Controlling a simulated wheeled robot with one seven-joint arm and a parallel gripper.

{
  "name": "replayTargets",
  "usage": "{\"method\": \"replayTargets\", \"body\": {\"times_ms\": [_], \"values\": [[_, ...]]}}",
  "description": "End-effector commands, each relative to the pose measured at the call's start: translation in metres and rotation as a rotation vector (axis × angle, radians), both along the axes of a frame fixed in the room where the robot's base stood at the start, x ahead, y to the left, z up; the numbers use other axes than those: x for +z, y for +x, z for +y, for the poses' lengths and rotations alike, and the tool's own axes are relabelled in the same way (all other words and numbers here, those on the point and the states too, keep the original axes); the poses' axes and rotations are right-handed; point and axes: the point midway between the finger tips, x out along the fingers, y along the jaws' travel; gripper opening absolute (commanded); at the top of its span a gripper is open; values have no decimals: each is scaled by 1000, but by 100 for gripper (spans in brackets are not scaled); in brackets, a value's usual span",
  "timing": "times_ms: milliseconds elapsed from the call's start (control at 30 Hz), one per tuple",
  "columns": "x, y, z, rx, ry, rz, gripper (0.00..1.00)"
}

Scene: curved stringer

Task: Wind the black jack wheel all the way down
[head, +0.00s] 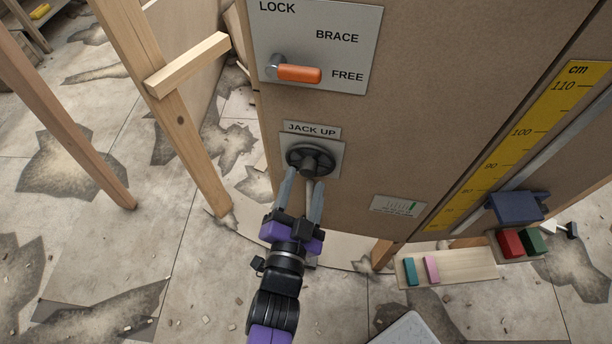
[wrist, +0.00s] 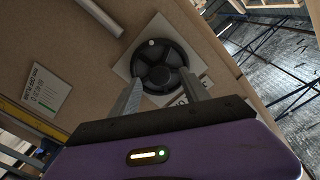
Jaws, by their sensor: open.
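The black jack wheel (head: 310,159) is a spoked handwheel on a square grey plate on the brown panel, under a "JACK UP" label (head: 312,129). In the wrist view the wheel (wrist: 160,65) shows a pale knob on its rim. My gripper (head: 303,182) is in front of the wheel's lower part with its two fingers apart. In the wrist view the fingertips (wrist: 162,84) lie on either side of the wheel's lower part. I cannot tell whether they touch it. Nothing shows held between them.
Above the wheel is a LOCK/BRACE/FREE plate with an orange-handled lever (head: 298,73) pointing toward FREE. A yellow cm scale (head: 522,135) runs up the right side. A wooden brace (head: 165,110) stands at left. Coloured blocks (head: 432,269) lie on a board at lower right.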

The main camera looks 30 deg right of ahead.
Motion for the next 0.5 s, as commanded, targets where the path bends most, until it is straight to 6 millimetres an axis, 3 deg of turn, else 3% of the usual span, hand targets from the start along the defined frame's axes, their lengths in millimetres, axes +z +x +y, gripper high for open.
{"method": "replayTargets", "body": {"times_ms": [200,500], "values": [[-2,-25,25,2,3,2,54],[0,-38,35,-1,0,1,54]]}}
